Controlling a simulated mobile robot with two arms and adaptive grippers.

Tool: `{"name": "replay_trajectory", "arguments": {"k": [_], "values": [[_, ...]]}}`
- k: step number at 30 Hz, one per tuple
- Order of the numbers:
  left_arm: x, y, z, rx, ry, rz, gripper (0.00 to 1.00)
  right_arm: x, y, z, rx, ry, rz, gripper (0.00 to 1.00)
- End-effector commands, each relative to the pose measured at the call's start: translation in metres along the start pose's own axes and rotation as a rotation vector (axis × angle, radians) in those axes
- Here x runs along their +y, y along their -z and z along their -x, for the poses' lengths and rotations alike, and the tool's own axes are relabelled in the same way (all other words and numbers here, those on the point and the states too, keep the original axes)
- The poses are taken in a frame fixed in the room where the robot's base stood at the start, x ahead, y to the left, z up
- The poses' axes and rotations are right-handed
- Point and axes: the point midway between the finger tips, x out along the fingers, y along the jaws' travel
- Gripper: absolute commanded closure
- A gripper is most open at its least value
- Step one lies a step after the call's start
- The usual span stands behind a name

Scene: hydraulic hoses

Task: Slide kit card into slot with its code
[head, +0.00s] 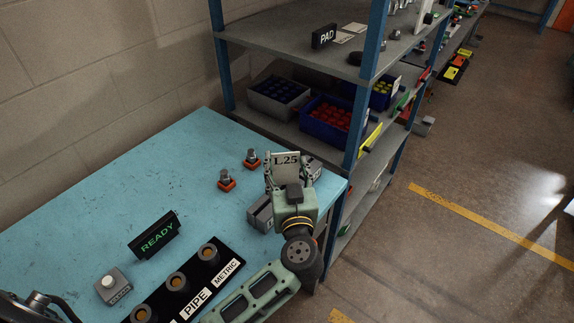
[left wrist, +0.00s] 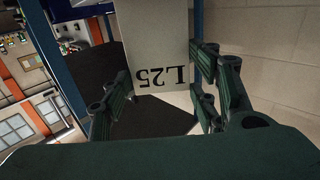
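A grey block (head: 260,213) with a partly hidden label stands on the bench beside the gripper. Another grey piece (head: 314,169) shows behind the gripper. I cannot read a code on either. My right gripper is not clearly in view.
The blue bench (head: 100,195) holds two orange-based fittings (head: 226,180), a READY sign (head: 157,236), a button box (head: 113,287) and a black PIPE/METRIC rack (head: 178,283). Blue-posted shelves (head: 300,60) with bins (head: 335,118) stand behind. Open floor (head: 470,200) lies right.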

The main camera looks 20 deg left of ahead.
Motion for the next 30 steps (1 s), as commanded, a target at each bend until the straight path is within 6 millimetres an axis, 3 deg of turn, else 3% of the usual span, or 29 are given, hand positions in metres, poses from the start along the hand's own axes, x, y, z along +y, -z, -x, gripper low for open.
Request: {"name": "replay_trajectory", "arguments": {"k": [5,14,19,30], "values": [[0.0,0.0,0.0,0.0,0.0,0.0,0.27,0.0,-0.001,0.0,-0.001,0.0,0.0,0.73],[0.0,0.001,0.0,0.0,0.0,0.0,0.27,0.0,-0.001,0.0,-0.002,0.0,0.001,0.73],[0.0,0.013,0.0,0.004,-0.001,0.003,0.27,0.002,-0.003,-0.007,-0.003,-0.002,0.002,0.73],[0.001,0.009,0.082,-0.004,-0.003,0.001,0.27,0.003,-0.004,-0.017,-0.004,-0.004,0.003,0.73]]}}
